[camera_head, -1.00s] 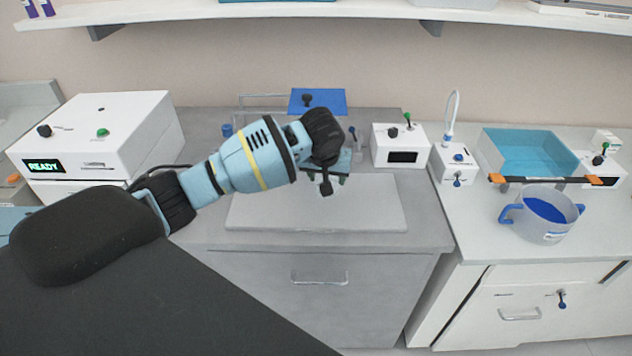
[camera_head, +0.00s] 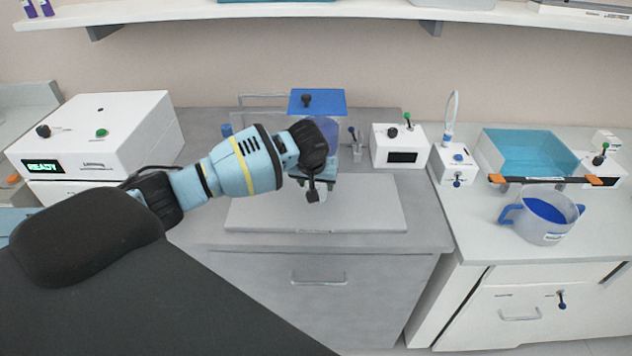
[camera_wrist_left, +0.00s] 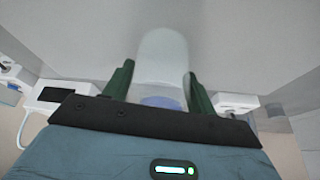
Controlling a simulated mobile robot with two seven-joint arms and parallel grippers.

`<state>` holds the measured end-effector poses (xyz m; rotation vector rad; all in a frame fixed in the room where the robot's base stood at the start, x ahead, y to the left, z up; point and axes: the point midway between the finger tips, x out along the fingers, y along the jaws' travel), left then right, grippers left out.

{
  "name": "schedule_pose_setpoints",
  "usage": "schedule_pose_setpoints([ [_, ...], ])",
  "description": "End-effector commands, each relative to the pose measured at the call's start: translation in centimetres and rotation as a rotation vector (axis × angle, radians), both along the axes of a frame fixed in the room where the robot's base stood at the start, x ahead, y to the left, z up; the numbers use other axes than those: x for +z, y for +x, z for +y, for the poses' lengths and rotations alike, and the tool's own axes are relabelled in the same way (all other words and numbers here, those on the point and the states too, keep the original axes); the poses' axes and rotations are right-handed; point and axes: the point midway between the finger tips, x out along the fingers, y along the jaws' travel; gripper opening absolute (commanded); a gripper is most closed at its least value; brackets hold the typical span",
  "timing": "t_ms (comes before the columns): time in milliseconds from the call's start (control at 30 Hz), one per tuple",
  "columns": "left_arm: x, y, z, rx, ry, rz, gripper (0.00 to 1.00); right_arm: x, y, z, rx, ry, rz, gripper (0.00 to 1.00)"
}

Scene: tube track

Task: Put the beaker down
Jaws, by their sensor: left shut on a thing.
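The beaker (camera_wrist_left: 163,58) is a clear, pale cylinder in the left wrist view, with a bluish patch (camera_wrist_left: 160,102) at its near end. My left gripper (camera_wrist_left: 157,75) is shut on it, one green finger on each side. In the head view the left gripper (camera_head: 316,184) is above the pale slab on the grey bench (camera_head: 365,206). There the wrist and gripper hide most of the beaker, so I cannot tell whether its base touches the slab. My right gripper is not in view.
Behind the gripper stands a blue panel with a black knob (camera_head: 328,97). A white box (camera_head: 385,145) with a dark display is to its right. A two-handled jug of blue liquid (camera_head: 535,228) and a blue basin (camera_head: 528,152) stand farther right. The slab's right part is clear.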

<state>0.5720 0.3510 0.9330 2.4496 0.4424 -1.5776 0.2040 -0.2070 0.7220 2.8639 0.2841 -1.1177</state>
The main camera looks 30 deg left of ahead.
Motion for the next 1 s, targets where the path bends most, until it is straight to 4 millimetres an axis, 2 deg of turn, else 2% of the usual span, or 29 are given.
schedule_pose_setpoints([
  [167, -0.3, 0.0, 0.0, 0.000, 0.000, 0.001, 0.34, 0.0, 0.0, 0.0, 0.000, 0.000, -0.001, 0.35],
  [200, -0.3, 0.0, 0.0, 0.000, 0.000, 0.000, 0.62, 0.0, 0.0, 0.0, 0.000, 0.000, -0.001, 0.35],
  [333, -0.3, 0.0, 0.0, 0.000, 0.000, 0.000, 0.78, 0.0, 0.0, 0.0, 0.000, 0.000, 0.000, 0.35],
  [667, 0.0, 0.0, 0.0, 0.000, 0.000, -0.001, 0.78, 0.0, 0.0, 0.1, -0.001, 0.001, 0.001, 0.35],
  [767, 0.9, -0.2, -0.1, 0.000, -0.001, -0.004, 0.78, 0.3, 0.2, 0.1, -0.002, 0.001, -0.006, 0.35],
  [1000, 5.0, -1.9, -0.7, -0.002, -0.002, -0.006, 0.78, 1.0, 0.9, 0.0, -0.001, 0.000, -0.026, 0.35],
])
